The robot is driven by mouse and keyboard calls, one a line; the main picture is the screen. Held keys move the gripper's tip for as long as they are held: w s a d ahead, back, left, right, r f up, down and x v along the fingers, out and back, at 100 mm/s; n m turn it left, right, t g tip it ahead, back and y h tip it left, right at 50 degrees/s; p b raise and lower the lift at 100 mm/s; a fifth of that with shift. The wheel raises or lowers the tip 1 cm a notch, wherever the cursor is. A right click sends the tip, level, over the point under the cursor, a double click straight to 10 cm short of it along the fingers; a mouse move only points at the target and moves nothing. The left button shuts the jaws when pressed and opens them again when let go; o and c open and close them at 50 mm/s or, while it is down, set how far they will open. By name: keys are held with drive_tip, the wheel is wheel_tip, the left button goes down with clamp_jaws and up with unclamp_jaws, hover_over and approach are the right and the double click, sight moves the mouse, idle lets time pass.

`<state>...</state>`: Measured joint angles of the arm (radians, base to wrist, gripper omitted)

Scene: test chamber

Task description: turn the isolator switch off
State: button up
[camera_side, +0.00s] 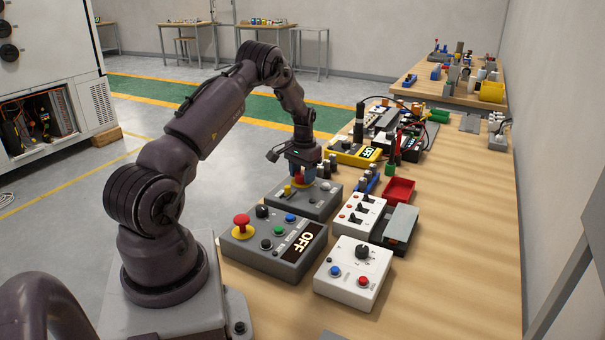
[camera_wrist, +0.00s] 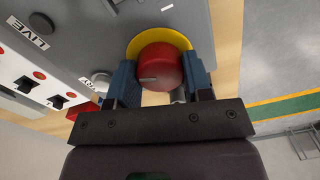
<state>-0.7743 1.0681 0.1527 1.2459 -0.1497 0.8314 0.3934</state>
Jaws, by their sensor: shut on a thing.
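The isolator switch is a red round knob (camera_wrist: 160,66) on a yellow disc (camera_wrist: 186,40), set on a grey box (camera_side: 318,205). A pale pointer mark on the knob points left in the wrist view. My gripper (camera_wrist: 162,82) has its blue fingers closed on opposite sides of the knob. In the side view, my gripper (camera_side: 302,174) points down over the box and partly hides the knob. A "LIVE" label (camera_wrist: 28,33) shows on the box in the wrist view; whether it is lit I cannot tell.
A grey box with an "OFF" sign (camera_side: 306,241) and a red mushroom button (camera_side: 241,222) stands in front. White switch boxes (camera_side: 353,268) and a red tray (camera_side: 398,190) are to the right. A yellow-faced box (camera_side: 353,152) stands behind. The table's right side is clear.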

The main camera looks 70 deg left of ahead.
drive_tip(key=shift+n, duration=2.2)
drive_tip(key=o, duration=0.9)
drive_tip(key=shift+o, duration=0.2)
wheel_tip(320, 180, up, 13)
drive_tip(key=shift+w, duration=0.15)
drive_tip(key=shift+d, duration=0.1)
